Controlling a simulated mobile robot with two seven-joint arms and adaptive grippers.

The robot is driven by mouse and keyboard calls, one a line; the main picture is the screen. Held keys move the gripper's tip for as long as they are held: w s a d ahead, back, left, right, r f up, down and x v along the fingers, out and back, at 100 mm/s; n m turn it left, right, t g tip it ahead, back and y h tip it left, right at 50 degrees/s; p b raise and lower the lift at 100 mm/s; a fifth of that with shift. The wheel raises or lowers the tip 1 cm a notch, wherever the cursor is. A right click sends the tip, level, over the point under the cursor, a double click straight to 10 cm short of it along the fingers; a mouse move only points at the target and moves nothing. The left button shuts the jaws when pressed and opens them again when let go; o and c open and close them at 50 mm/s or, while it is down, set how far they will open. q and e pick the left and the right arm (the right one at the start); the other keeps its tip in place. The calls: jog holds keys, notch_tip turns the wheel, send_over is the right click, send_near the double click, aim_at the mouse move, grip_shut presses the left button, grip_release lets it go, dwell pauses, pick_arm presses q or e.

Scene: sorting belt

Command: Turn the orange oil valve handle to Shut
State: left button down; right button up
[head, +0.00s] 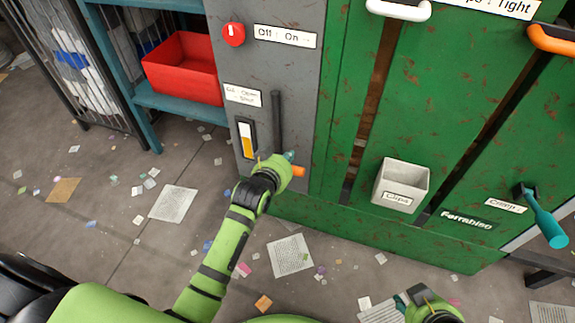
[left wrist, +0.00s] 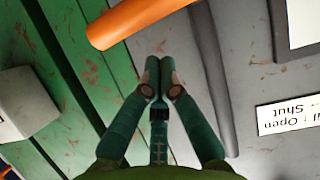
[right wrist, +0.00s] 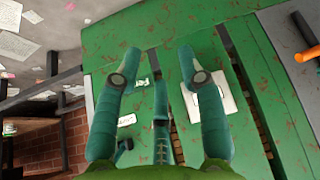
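The orange oil valve handle (head: 298,171) juts out at the lower part of the grey panel, by the bottom of a dark upright pipe (head: 277,120). In the left wrist view the handle (left wrist: 150,15) crosses the top, beyond my fingertips. My left gripper (head: 287,157) is at the handle, partly covering it. Its fingers (left wrist: 160,72) are together with nothing visible between them; whether they touch the handle is unclear. The label "Oil: Open → Shut" (head: 242,95) is above. My right gripper (right wrist: 158,65) is open and empty, low at the front in the head view (head: 405,299).
A gauge (head: 246,140) and red knob (head: 234,34) are on the panel. The green machine (head: 430,110) carries a grey clips bin (head: 402,180) and a teal clamp lever (head: 545,220). A red bin (head: 183,68) sits on a shelf at left. Papers litter the floor.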

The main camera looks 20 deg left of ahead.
pick_arm(q)
jog(key=shift+s+f, duration=0.2)
jog(key=shift+f, duration=0.6)
pick_arm(e)
jog(key=shift+w+a+r+t+y, duration=0.1)
jog(key=shift+w+a+r+t, duration=0.25)
jog(key=shift+w, duration=0.3)
jog(key=shift+w+a+r+t+y, duration=0.1)
jog(key=shift+w+a+r+t, duration=0.1)
jog(key=shift+w+r+t, duration=0.4)
jog(key=shift+w+a+r+t+y, duration=0.1)
jog(key=shift+w+a+r+t, duration=0.15)
jog(key=shift+w, duration=0.5)
pick_arm(q)
jog(key=shift+s+d+f, duration=0.1)
jog(key=shift+d+f, duration=0.2)
jog(key=shift+f, duration=0.35)
pick_arm(e)
jog(key=shift+s+d+f+g, duration=0.3)
jog(key=shift+s+f+g, duration=0.15)
jog(key=shift+s, duration=0.3)
jog(key=shift+s+d+f+g, duration=0.3)
jog(key=shift+s+f+g, duration=0.2)
jog(key=shift+s, duration=0.25)
jog(key=shift+s+d+f+g, duration=0.3)
jog(key=shift+s+f+g, duration=0.15)
jog(key=shift+s, duration=0.3)
